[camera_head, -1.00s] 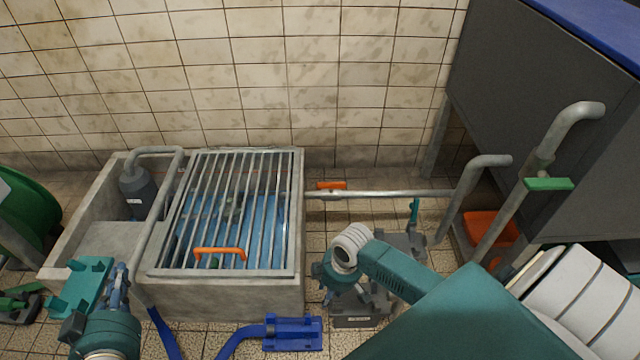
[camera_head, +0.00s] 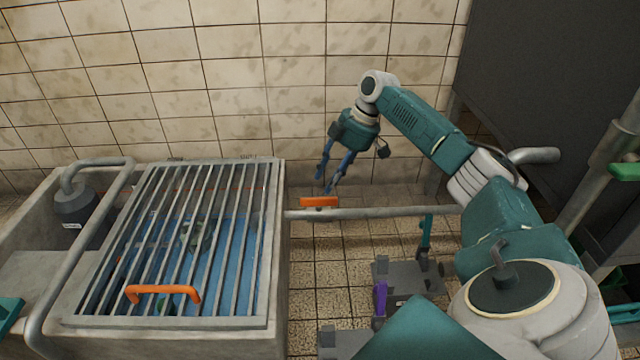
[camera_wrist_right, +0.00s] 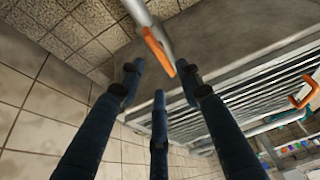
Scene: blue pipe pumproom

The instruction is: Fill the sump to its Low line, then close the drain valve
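The concrete sump (camera_head: 240,340) at left is covered by a barred grate (camera_head: 180,322) with an orange handle (camera_head: 165,290). Blue water shows between the bars; I cannot read a Low line. A grey pipe (camera_head: 400,212) runs right from the sump. An orange valve lever (camera_head: 319,202) sits on it, roughly along the pipe; it also shows in the wrist view (camera_wrist_right: 157,50). My right gripper (camera_head: 326,182) is open and empty, fingers pointing down, just above and behind the lever. In the wrist view its fingers (camera_wrist_right: 160,80) are spread apart. My left gripper is out of view.
A grey pump (camera_head: 76,205) stands at left behind a bent pipe (camera_head: 75,265). The tiled wall (camera_head: 280,90) is close behind my right gripper. A grey machine with a teal lever (camera_head: 425,235) stands on the floor at right. A green handle (camera_head: 625,172) is at the right edge.

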